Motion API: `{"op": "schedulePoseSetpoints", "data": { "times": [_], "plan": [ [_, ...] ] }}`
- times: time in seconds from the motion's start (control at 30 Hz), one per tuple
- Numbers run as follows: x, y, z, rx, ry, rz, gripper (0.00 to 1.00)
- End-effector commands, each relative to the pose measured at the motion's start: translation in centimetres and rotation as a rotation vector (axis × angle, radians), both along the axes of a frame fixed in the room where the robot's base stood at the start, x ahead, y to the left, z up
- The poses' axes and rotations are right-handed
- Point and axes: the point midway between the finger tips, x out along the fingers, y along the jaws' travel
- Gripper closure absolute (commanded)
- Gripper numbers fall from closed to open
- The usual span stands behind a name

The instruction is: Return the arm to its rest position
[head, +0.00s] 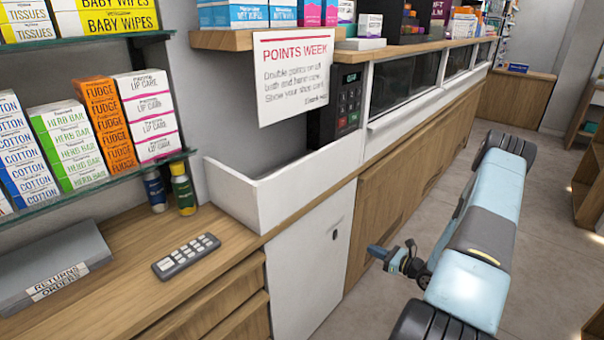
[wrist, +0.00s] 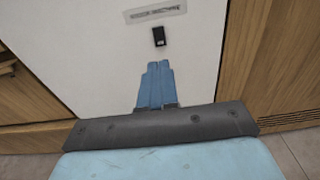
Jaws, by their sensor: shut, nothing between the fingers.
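My gripper (head: 372,250) hangs low in front of the counter, at the end of my light blue arm (head: 480,230). It is apart from the wooden counter front and to the right of a white cabinet door (head: 305,275). In the wrist view my gripper (wrist: 157,66) has its two blue fingers pressed together, with nothing held. The fingers point at a white door panel (wrist: 90,50). A small black fitting (wrist: 159,36) and a grey label strip (wrist: 155,13) are on that panel, just beyond the fingertips.
The wooden counter (head: 215,240) holds a grey remote-like keypad (head: 186,256), a grey returns box (head: 55,270) and two small bottles (head: 183,190). A white tray-like bin (head: 285,195) sits beside a keypad unit (head: 347,105). Open floor (head: 545,230) lies to the right of my arm.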

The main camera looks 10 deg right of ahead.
Motion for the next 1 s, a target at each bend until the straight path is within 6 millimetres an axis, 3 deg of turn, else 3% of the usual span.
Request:
{"op": "schedulePoseSetpoints", "data": {
  "times": [0.17, 0.53, 1.0],
  "plan": [
    [0.5, 0.8, 2.1, -0.036, -0.019, 0.060, 1.00],
    [1.1, 5.7, 12.5, -0.239, -0.104, 0.379, 1.00],
    [-1.7, 12.3, 23.9, -0.550, -0.211, 0.767, 1.00]
  ]
}}
